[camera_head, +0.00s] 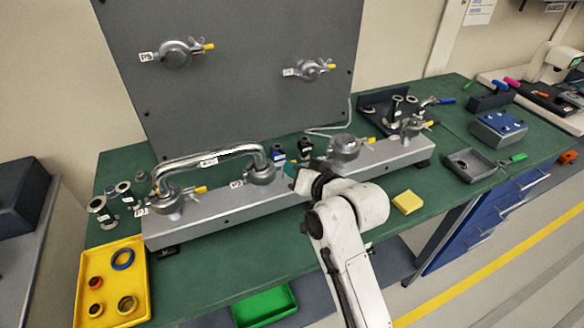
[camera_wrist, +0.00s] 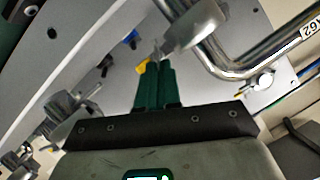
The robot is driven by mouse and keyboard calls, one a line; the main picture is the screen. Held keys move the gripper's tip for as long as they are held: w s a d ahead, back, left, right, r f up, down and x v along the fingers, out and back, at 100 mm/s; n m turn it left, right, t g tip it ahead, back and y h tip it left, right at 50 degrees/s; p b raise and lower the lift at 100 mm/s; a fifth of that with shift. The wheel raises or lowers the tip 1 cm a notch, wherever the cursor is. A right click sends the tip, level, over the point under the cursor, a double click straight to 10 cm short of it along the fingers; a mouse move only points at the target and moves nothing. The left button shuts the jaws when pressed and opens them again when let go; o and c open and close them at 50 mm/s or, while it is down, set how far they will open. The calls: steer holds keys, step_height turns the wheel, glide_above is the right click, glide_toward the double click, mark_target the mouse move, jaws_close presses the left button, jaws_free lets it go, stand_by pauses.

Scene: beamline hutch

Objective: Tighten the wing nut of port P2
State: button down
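Port P2 (camera_head: 261,171) is a silver clamped flange on the grey rail, at the right foot of the bent pipe. Its label stands to its left. In the wrist view its clamp (camera_wrist: 197,28) is at the top, with a yellow tip (camera_wrist: 142,67) and a small metal wing nut (camera_wrist: 157,47). My gripper's two green fingers (camera_wrist: 157,64) lie nearly together, with their tips at the wing nut, and appear closed on it.
The bent pipe (camera_head: 210,158) joins P2 to the left port (camera_head: 172,199) and passes close by my gripper. Another port (camera_head: 344,148) stands to the right on the rail (camera_head: 225,208). A yellow tray (camera_head: 140,270) with rings is front left, and a yellow block (camera_head: 407,202) lies right of my arm.

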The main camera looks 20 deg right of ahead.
steer(key=shift+d+f+m+t+y+b, duration=0.2)
steer(key=shift+f+m+t+y+b, duration=0.65)
steer(key=shift+m, duration=1.9)
steer(key=shift+d+f+m+t+y+b, duration=0.15)
steer(key=shift+f+m+t+y+b, duration=0.7)
steer(key=shift+m, duration=1.95)
steer(key=shift+d+f+m+t+y+b, duration=0.25)
steer(key=shift+m+t+b, duration=1)
steer(key=shift+m, duration=1.5)
steer(key=shift+g, duration=0.25)
steer(key=c, duration=1.6)
jaws_free()
steer(key=shift+s+b, duration=0.1)
steer(key=shift+b, duration=0.2)
